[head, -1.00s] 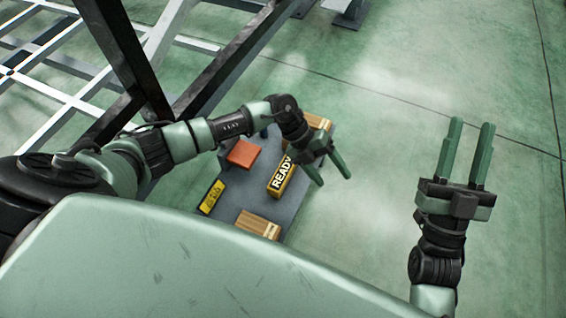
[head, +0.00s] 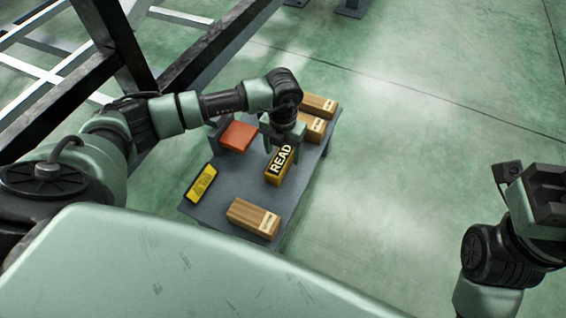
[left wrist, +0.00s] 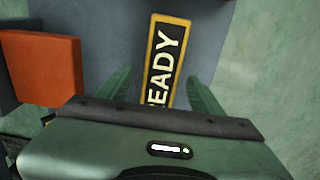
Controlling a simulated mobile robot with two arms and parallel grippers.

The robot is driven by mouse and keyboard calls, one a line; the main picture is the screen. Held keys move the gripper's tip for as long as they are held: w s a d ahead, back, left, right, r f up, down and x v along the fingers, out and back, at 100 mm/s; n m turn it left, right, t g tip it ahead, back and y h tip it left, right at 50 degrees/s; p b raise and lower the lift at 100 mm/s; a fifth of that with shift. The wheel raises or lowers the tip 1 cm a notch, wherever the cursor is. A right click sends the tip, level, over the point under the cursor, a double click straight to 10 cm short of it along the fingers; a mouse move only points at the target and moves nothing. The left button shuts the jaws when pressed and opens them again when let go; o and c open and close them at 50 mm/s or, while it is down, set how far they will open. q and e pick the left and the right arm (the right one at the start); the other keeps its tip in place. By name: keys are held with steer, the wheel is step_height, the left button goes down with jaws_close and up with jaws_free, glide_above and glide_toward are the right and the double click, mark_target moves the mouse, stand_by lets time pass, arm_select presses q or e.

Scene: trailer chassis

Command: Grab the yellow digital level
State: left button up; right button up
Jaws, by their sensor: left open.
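A yellow block with a black face reading READY (head: 279,166), which looks like the digital level, lies on a grey cart top (head: 225,198). My left gripper (head: 282,146) is open and points down at its far end. In the left wrist view, the READY block (left wrist: 161,60) runs between the two spread fingers (left wrist: 159,82), with a gap on each side; its near end is hidden by the gripper body. My right gripper (head: 545,200) is at the right edge, partly cut off, away from the cart; its fingers are unclear.
An orange-red block (head: 238,136) is left of the READY block. A black-framed yellow panel (head: 201,184) lies at the cart's left edge. Wooden blocks sit at the near edge (head: 252,215) and far end (head: 318,104). A dark metal frame (head: 215,60) rises behind.

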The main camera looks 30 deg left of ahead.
arm_select(q)
step_height(320, 180, down, 2)
steer(key=shift+f, duration=0.1)
jaws_close()
steer(key=shift+r, duration=0.25)
